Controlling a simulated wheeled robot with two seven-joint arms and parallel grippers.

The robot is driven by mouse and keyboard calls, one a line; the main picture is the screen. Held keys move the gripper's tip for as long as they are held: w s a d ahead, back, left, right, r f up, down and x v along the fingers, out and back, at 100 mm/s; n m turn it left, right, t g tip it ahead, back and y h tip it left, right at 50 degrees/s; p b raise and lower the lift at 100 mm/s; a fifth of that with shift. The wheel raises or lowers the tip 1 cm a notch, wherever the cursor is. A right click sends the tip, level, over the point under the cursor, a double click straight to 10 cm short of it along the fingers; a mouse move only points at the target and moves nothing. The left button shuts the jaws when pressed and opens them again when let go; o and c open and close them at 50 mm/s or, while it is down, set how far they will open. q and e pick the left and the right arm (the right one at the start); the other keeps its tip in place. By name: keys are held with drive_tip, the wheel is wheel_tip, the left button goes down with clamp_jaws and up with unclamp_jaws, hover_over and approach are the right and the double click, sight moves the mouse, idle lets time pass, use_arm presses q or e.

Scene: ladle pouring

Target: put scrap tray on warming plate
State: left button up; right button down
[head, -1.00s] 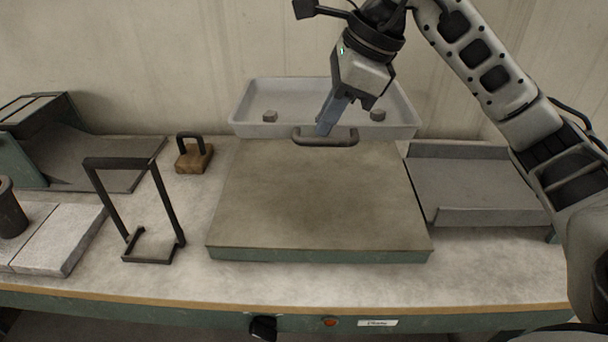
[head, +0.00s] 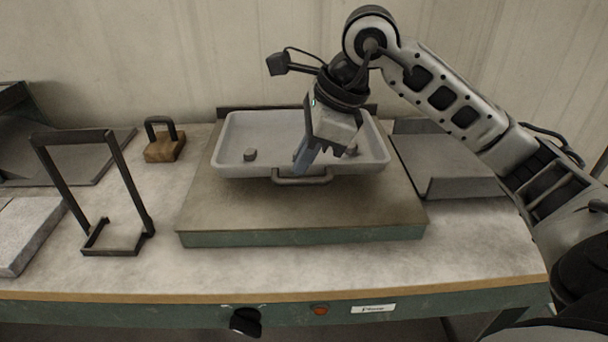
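The scrap tray (head: 228,162) is a pale grey, shallow tray with a front handle (head: 302,181) and small dark lumps (head: 250,155) inside. It is over the back half of the warming plate (head: 300,215), a wide brownish slab with a green front edge. I cannot tell whether its underside touches the plate. My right gripper (head: 302,167) points down at the tray's front and appears shut on the handle; its body hides part of the tray's right interior. My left gripper is out of view.
A black upright frame (head: 133,190) stands left of the plate, with a wooden block with a black handle (head: 164,149) behind it. A grey open tray (head: 450,168) lies to the right, partly behind my arm. The bench front (head: 200,265) is clear.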

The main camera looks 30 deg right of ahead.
wheel_tip(320, 180, down, 4)
drive_tip(key=shift+r, duration=0.25)
drive_tip(key=shift+f, duration=0.1)
drive_tip(key=c, duration=1.7)
unclamp_jaws()
